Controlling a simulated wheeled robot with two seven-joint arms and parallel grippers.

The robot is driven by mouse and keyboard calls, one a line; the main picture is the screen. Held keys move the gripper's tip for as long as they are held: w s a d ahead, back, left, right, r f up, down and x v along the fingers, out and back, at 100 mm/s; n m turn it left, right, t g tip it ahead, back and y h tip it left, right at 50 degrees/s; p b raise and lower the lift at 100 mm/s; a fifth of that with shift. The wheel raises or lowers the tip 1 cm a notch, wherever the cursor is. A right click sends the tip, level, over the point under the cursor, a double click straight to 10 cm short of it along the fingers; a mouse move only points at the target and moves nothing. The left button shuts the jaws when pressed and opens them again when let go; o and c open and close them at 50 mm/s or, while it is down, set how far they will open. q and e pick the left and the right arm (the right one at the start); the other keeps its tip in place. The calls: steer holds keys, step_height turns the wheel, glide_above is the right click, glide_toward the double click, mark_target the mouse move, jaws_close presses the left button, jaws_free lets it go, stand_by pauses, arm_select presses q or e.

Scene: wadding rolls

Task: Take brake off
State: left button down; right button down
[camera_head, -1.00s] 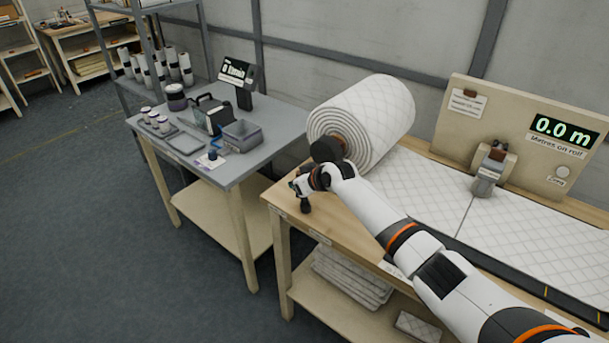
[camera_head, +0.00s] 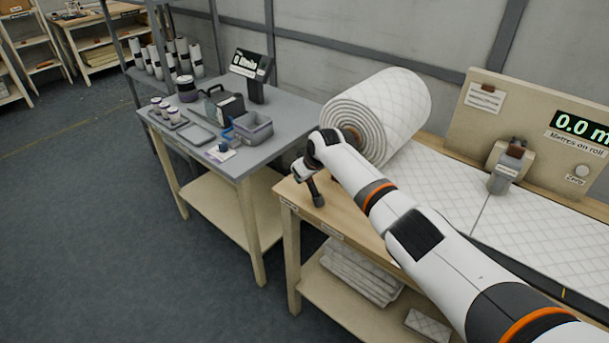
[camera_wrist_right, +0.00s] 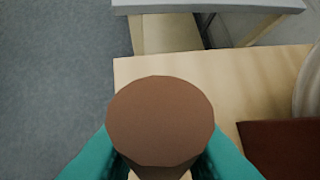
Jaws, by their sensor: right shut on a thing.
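The quilted white wadding roll (camera_head: 385,112) lies on the wooden bench (camera_head: 430,152), its coiled end facing left. My right arm reaches across to the bench's left end, and its wrist covers part of the roll's lower edge. In the right wrist view my right gripper (camera_wrist_right: 162,152) has teal fingers shut on a round brown knob (camera_wrist_right: 160,115), seen end-on. Which part of the brake the knob belongs to cannot be told. In the head view a dark part (camera_head: 318,199) hangs by the bench's left edge below my wrist. My left gripper is not in view.
A brown block (camera_wrist_right: 282,148) sits close to the right of the knob. A grey table (camera_head: 290,118) with jars, a tray and a bin stands left of the bench across a narrow gap. A board with a 0.0 m display (camera_head: 580,128) stands behind the bench.

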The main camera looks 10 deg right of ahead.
steer(key=c, duration=1.2)
jaws_free()
steer(key=shift+f, duration=0.1)
steer(key=shift+v, duration=0.8)
steer(key=v, duration=1)
steer(key=shift+r, duration=0.2)
steer(key=shift+s, duration=0.1)
